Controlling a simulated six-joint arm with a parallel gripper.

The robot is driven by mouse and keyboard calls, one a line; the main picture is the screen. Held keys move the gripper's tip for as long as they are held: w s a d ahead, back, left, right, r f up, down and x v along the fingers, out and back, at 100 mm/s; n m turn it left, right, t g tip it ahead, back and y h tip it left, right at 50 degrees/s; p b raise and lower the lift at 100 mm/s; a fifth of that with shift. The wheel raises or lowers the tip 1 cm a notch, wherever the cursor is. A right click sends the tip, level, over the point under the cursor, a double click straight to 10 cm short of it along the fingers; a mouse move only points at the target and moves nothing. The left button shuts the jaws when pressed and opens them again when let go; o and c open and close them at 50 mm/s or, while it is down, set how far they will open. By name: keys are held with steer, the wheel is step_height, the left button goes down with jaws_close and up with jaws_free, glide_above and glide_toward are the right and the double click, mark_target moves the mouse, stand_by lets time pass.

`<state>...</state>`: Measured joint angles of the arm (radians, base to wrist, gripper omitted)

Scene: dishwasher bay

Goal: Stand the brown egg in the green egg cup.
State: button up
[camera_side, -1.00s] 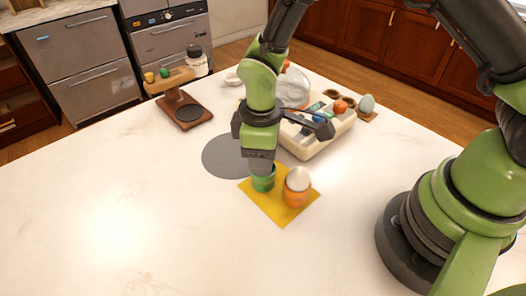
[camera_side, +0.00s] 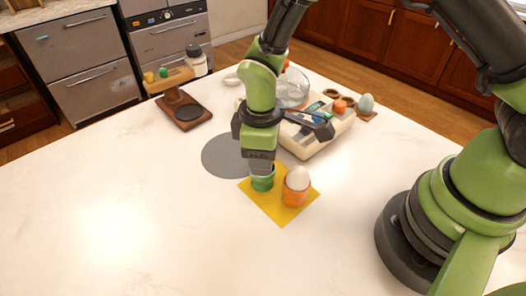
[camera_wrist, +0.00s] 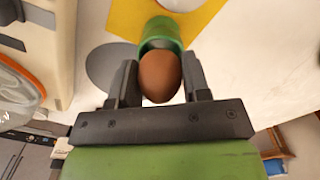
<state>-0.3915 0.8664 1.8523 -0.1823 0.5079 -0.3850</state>
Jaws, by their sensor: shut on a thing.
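The brown egg (camera_wrist: 159,78) is between the two dark fingers of my gripper (camera_wrist: 160,84), which is shut on it. The green egg cup (camera_wrist: 160,31) shows just beyond the egg in the wrist view, and the egg overlaps its near rim there. In the side view, my gripper (camera_side: 261,167) points down right over the green egg cup (camera_side: 262,183), which stands upright on a yellow mat (camera_side: 278,213). The fingers hide the egg in the side view. I cannot tell how deep the egg sits in the cup.
An orange cup (camera_side: 295,197) with a white egg (camera_side: 298,178) stands close on the right of the green cup. A grey disc (camera_side: 222,157) lies behind left. A cream appliance (camera_side: 318,138) and a brown stand (camera_side: 184,112) are farther back. The front left counter is clear.

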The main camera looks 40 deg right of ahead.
steer(key=shift+f, duration=0.5)
stand_by(0.3)
steer(key=o, duration=1)
steer(key=shift+r, duration=4)
